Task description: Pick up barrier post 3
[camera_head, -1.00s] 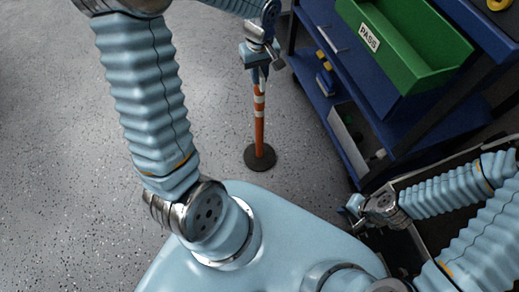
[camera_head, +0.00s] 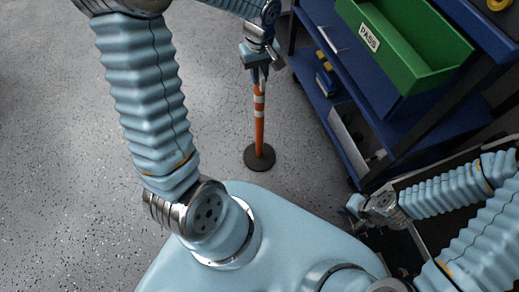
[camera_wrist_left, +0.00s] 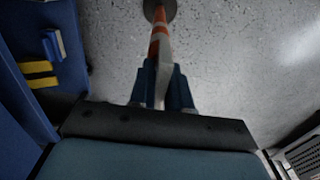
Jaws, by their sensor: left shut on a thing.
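The barrier post (camera_head: 259,125) is orange with white bands and stands upright on a round dark base on the floor. No number shows on it. My left gripper (camera_head: 260,76) is shut on the post's upper end. In the left wrist view the post (camera_wrist_left: 159,45) runs between the two blue fingers of the left gripper (camera_wrist_left: 162,88), with its base at the top of the picture. My right gripper (camera_head: 356,208) is low at the right, beside my body; its fingers are too small to tell open from shut.
A blue workbench (camera_head: 398,112) with shelves stands close to the right of the post. It carries a green bin (camera_head: 425,68) marked PASS. A blue and yellow item (camera_head: 325,82) lies on a shelf. The grey speckled floor to the left is clear.

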